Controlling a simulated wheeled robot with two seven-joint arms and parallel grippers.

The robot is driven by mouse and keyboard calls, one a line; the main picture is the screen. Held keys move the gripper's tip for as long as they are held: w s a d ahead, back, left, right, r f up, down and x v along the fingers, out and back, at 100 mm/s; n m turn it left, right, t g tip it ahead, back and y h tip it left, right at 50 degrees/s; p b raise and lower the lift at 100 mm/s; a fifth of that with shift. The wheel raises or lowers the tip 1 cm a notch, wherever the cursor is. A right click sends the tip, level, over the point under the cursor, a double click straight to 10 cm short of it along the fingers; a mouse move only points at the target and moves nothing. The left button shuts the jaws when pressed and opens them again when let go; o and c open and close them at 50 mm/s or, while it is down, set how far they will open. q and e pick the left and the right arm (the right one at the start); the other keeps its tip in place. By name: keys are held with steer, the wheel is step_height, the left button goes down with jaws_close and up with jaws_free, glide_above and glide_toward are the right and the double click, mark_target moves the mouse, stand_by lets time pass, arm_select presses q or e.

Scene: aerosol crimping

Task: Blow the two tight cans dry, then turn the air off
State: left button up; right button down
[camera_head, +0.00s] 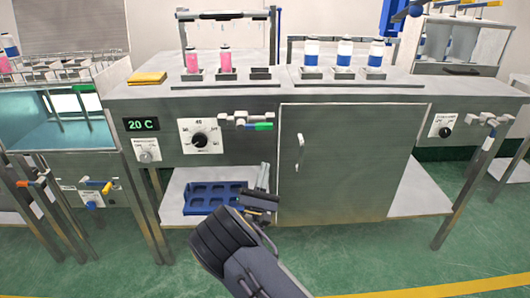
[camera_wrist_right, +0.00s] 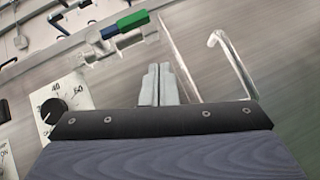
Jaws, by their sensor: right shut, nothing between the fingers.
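Two pink cans (camera_head: 194,61) (camera_head: 225,61) stand upright in a holder on the left of the bench top, beside an empty slot. White-and-blue cans (camera_head: 344,51) stand upright in holders to their right. I cannot tell which cans are the tight ones. A valve with a green-ended handle (camera_head: 263,126) sits on the bench front; it also shows in the right wrist view with green and blue parts (camera_wrist_right: 130,23). My right gripper (camera_head: 263,176) is shut and empty, below the valve and apart from it; its fingers (camera_wrist_right: 158,84) are together. My left gripper is out of view.
A cabinet door with a handle (camera_head: 300,147) is right of my right gripper. A dial (camera_head: 199,139) is on the front panel. A blue tray (camera_head: 212,196) lies on the lower shelf. A yellow cloth (camera_head: 147,78) lies on the bench top. A water bath (camera_head: 52,120) is at left.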

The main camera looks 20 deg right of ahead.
steer(key=shift+s+a+f, duration=0.2)
steer(key=shift+s+f, duration=0.5)
steer(key=shift+f, duration=0.1)
steer(key=shift+s+a+f, duration=0.15)
steer(key=shift+s+f, duration=0.55)
steer(key=shift+f, duration=0.05)
steer(key=shift+d, duration=0.1)
